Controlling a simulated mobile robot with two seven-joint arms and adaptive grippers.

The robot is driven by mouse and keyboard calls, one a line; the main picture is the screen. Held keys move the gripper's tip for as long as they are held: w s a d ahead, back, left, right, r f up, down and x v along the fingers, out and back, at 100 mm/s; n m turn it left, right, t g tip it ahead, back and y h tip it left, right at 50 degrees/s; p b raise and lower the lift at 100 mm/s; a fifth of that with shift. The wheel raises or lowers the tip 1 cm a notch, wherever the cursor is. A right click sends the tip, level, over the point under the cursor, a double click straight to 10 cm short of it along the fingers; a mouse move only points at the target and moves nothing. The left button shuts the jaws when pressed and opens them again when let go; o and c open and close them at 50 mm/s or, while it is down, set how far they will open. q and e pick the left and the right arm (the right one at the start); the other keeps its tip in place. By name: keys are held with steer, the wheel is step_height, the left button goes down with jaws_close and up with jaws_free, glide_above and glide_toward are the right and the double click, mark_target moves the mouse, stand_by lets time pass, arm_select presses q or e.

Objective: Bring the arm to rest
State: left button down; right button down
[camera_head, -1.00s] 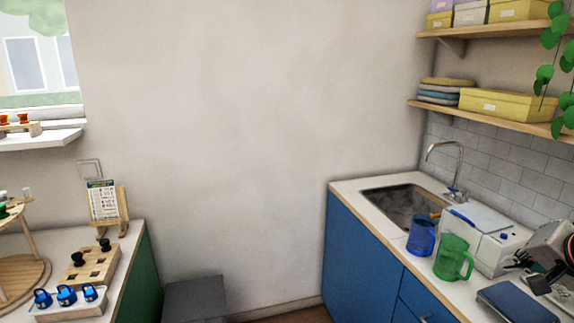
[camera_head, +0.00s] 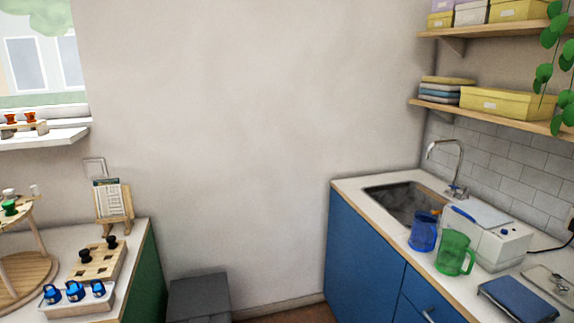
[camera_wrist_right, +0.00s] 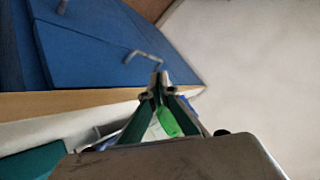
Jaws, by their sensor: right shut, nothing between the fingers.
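My right gripper (camera_wrist_right: 158,82) shows in the right wrist view, its two fingers closed together at the tips with nothing between them. Behind its fingers lie the pale counter, the blue cabinet front (camera_wrist_right: 85,50) and part of a green thing. No gripper shows in the head view now. My left gripper is in neither view.
A counter (camera_head: 349,185) with a sink (camera_head: 400,203), blue jug (camera_head: 423,234), green jug (camera_head: 455,253) and white box (camera_head: 490,245) stands at right. At left, a counter holds a pegged wooden block (camera_head: 98,262) and several blue pieces (camera_head: 75,291). A grey bin (camera_head: 199,296) stands between.

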steer(key=s+a+f+n, duration=0.2)
steer(key=s+a+f, duration=0.2)
steer(key=f, duration=0.3)
steer(key=s+a+f+n, duration=0.2)
steer(key=s+a+f, duration=0.1)
steer(key=a+f, duration=0.3)
steer(key=s+a+f+n, duration=0.2)
steer(key=s+a+f, duration=0.2)
steer(key=a, duration=0.2)
steer(key=s+a+f+n, duration=0.2)
steer(key=s+a+f, duration=0.2)
steer(key=a, duration=0.3)
steer(key=shift+s+t+y, duration=0.15)
steer(key=shift+t+y, duration=0.15)
steer(key=shift+t, duration=0.1)
